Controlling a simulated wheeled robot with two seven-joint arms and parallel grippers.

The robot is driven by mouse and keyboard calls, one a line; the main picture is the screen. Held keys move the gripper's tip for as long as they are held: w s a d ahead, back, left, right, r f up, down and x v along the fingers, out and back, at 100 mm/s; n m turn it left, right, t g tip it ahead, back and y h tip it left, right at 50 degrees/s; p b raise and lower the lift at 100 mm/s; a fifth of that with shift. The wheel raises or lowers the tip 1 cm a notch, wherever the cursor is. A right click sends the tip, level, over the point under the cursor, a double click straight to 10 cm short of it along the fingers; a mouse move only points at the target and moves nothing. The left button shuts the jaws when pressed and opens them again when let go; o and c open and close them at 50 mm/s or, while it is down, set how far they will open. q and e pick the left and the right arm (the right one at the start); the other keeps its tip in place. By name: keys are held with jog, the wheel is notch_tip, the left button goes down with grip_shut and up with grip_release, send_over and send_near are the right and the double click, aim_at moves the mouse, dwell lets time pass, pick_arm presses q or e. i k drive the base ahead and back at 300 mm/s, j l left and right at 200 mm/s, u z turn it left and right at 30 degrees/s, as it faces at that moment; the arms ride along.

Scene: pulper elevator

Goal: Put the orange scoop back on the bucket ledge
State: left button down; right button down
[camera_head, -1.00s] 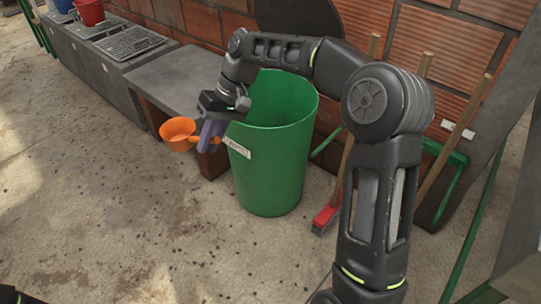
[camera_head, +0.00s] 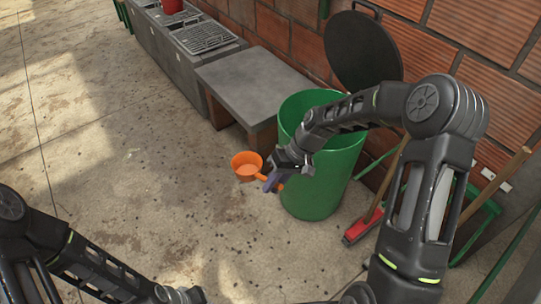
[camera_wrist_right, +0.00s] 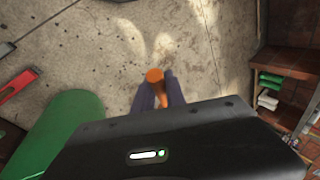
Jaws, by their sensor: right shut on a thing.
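The orange scoop (camera_head: 247,166) is held in the air over the floor in the head view, its cup opening upward. My right gripper (camera_head: 272,183) is shut on its handle, just left of the green barrel. In the right wrist view, part of the orange scoop (camera_wrist_right: 154,75) shows between the fingers of my right gripper (camera_wrist_right: 160,92); the rest is hidden. A red bucket (camera_head: 171,5) stands on the grey ledge (camera_head: 158,42) at the top left, cut off by the frame. My left gripper (camera_head: 182,295) is only partly in view at the bottom edge, and its jaws are unclear.
The green barrel (camera_head: 315,187) stands close beside my right forearm. A low grey slab (camera_head: 252,82) lies behind the scoop, next to a metal grate (camera_head: 204,37). A red broom (camera_head: 362,226) leans at the right. The floor at left is clear.

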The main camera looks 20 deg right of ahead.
aim_at(255, 87)
jog(key=i+z, duration=0.2)
jog(key=i, duration=2.2)
